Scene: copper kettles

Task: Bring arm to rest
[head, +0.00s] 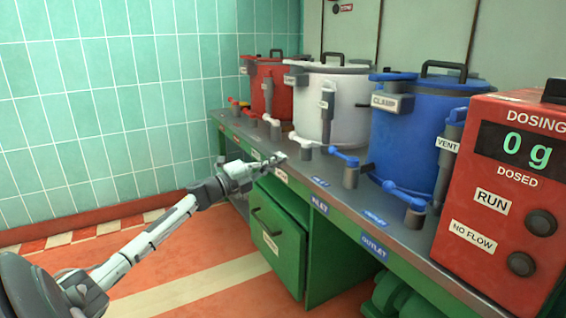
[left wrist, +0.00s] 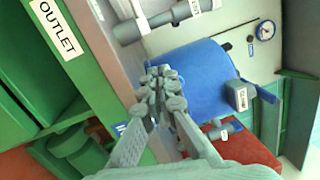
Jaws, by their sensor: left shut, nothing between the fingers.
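My left arm reaches in from the lower left of the head view. My left gripper (head: 268,162) is at the front edge of the green bench (head: 330,190), in front of the white kettle (head: 345,110). Its fingers are shut and hold nothing. In the left wrist view the closed fingertips (left wrist: 162,78) show in the middle, with the blue kettle (left wrist: 195,72) behind them. I cannot tell whether the fingers touch the bench edge. My right gripper is not in view.
A red kettle (head: 270,85), the white one and a blue kettle (head: 415,125) stand along the bench, with valve handles (head: 345,157) at its front. A red dosing box (head: 510,190) reading 0 g stands at right. The floor (head: 200,285) left of the bench is clear.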

